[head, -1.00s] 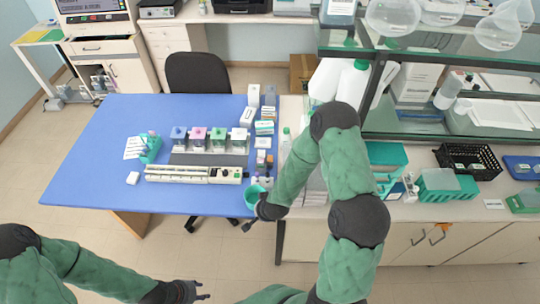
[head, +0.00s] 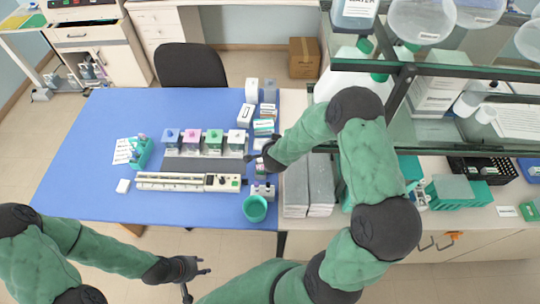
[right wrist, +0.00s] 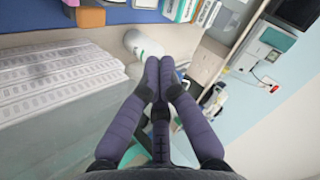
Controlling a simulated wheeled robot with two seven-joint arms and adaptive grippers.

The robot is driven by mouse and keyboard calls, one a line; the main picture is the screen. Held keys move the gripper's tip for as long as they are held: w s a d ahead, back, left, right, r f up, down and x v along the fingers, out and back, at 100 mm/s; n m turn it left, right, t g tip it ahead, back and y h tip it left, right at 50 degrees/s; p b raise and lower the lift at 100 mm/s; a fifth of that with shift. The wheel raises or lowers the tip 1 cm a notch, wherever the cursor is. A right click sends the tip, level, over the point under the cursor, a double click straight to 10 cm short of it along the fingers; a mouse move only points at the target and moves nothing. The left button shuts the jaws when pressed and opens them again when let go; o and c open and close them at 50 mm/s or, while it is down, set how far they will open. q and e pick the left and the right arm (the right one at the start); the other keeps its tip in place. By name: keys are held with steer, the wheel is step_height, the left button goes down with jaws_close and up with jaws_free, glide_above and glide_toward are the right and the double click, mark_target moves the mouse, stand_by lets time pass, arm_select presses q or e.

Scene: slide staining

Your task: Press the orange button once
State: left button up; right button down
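A white bench device (head: 188,181) with a long slotted strip lies on the blue table, and a small control panel (head: 223,182) sits at its right end. The panel carries small buttons, but I cannot tell which is orange. My right gripper (head: 254,160) is above the table's right part, up and right of the panel and apart from it. In the right wrist view its fingers (right wrist: 160,62) come together at the tips, empty, with a white bottle (right wrist: 143,45) beyond them. My left gripper (head: 200,281) is open and empty in front of the table's near edge.
A teal cup (head: 255,208) stands at the table's near right corner. Several staining jars (head: 214,141) stand behind the device. Small boxes (head: 264,127) crowd the right edge. A teal rack (head: 142,153) is at left. The blue table's left side (head: 80,165) is clear.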

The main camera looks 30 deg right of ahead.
steer(key=shift+s+r, duration=0.1)
steer(key=shift+s, duration=0.05)
steer(key=shift+f, duration=0.2)
step_height(320, 180, down, 7)
steer(key=b, duration=0.5)
steer(key=shift+b, duration=0.4)
steer(key=shift+f+b, duration=0.7)
steer(key=shift+f, duration=0.1)
steer(key=shift+f, duration=0.15)
stand_by(0.3)
steer(key=shift+f+b, duration=0.25)
steer(key=shift+b, duration=0.1)
steer(key=shift+f+b, duration=0.7)
steer(key=shift+f, duration=0.1)
stand_by(0.9)
steer(key=shift+r, duration=0.2)
steer(key=shift+r+p, duration=0.95)
steer(key=shift+r, duration=0.1)
